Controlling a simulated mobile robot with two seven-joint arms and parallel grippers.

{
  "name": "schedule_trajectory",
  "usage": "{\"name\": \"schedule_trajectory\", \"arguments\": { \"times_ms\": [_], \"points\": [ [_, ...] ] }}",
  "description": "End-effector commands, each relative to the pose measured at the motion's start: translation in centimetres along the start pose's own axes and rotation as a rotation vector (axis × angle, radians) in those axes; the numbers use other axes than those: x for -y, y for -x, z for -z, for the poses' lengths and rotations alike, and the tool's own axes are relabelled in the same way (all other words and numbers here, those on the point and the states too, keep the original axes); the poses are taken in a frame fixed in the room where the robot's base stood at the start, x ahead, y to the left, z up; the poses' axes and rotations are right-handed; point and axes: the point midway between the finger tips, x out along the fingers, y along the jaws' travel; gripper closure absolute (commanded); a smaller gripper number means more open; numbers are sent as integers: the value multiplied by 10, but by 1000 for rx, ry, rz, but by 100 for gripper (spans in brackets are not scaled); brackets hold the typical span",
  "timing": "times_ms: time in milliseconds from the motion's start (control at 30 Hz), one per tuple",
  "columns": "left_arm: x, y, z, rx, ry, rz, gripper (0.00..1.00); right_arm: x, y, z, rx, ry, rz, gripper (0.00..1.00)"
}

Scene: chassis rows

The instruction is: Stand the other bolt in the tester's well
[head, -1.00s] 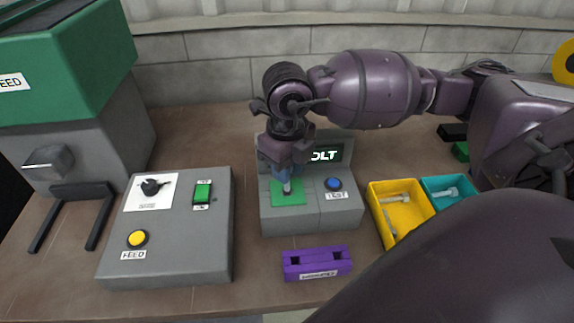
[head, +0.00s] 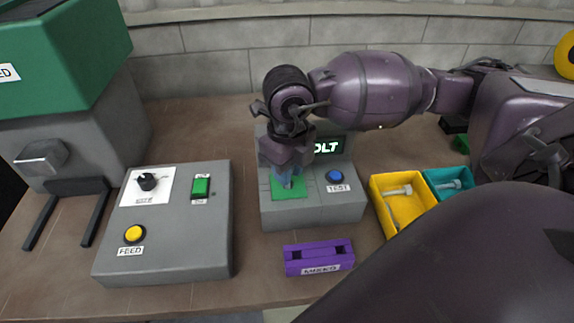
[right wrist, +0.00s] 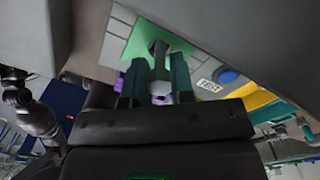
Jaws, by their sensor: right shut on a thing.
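The tester (head: 310,208) is a grey box with a green pad (head: 290,194), a blue TEST button (head: 334,177) and a lit display (head: 327,147), partly covered by my arm and reading "OLT". My right gripper (head: 287,176) points down over the green pad and is shut on a grey bolt. In the right wrist view the bolt (right wrist: 158,58) sits between the fingers, its shank toward the green pad (right wrist: 140,40). The well is hidden, so I cannot tell how far the bolt is in it. My left gripper is not in view.
A yellow tray (head: 376,206) holds bolts, and a teal tray (head: 437,196) beside it holds another. A purple block (head: 318,256) with slots lies in front of the tester. A grey FEED panel (head: 190,240) stands left; bare bench (head: 245,263) lies between.

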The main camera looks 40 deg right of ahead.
Motion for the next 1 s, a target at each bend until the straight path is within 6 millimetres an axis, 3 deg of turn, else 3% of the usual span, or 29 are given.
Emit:
{"name": "schedule_trajectory", "arguments": {
  "times_ms": [633,667,800,867,1000],
  "points": [
    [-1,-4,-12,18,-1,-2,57,0,-17,0,-1,0,0,100],
    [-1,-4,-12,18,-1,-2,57,0,-17,0,-1,0,0,76],
    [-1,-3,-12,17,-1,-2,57,0,-16,0,0,0,0,54],
    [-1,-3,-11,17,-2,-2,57,0,-16,0,0,0,0,48],
    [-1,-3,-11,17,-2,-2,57,0,-16,0,0,0,0,48]
  ]
}}
